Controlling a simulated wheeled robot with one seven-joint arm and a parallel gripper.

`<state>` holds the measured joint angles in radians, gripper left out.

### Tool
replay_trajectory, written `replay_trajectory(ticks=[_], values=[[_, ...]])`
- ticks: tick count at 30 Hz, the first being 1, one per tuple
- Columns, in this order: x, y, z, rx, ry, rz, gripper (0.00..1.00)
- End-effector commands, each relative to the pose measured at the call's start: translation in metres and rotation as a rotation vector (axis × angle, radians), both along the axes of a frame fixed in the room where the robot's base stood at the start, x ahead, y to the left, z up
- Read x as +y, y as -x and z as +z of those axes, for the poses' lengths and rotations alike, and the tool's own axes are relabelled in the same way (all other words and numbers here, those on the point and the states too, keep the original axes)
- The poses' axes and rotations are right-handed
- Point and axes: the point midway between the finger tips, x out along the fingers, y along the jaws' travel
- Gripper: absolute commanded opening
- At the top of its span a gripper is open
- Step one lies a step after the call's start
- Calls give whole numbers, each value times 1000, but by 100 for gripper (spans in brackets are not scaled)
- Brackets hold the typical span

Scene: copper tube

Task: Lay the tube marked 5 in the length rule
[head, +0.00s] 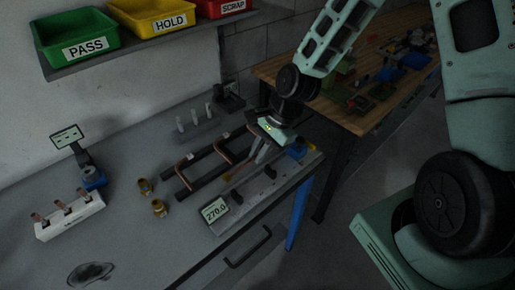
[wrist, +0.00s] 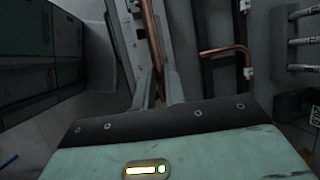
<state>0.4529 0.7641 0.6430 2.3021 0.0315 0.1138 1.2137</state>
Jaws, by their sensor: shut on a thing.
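My gripper (head: 257,163) is at the length rule (head: 238,210) on the bench, fingers pointing down. In the wrist view its fingers (wrist: 159,92) are shut on a copper tube (wrist: 151,35), which runs away from them alongside the grey rule (wrist: 121,38). I cannot tell whether the tube rests in the rule or sits just above it. No number is readable on it. The rule's display (head: 214,210) reads 270.0. Other bent copper tubes lie on a dark rack (head: 207,160) behind the rule; one also shows in the wrist view (wrist: 222,51).
Two brass fittings (head: 159,208) stand left of the rack. A white block with copper pieces (head: 70,222) and a small screen (head: 67,138) are further left. Grey posts (head: 196,117) stand behind. PASS (head: 83,46), HOLD and SCRAP bins sit on a shelf above. The bench's front left is mostly clear.

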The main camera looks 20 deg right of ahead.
Motion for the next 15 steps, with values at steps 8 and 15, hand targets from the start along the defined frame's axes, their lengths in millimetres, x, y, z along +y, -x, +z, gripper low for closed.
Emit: replay_trajectory(ticks=[8, 15], values=[[0, 0, -6, 1, -4, 1, 0], [1, 0, -29, 0, -4, 0, 0]])
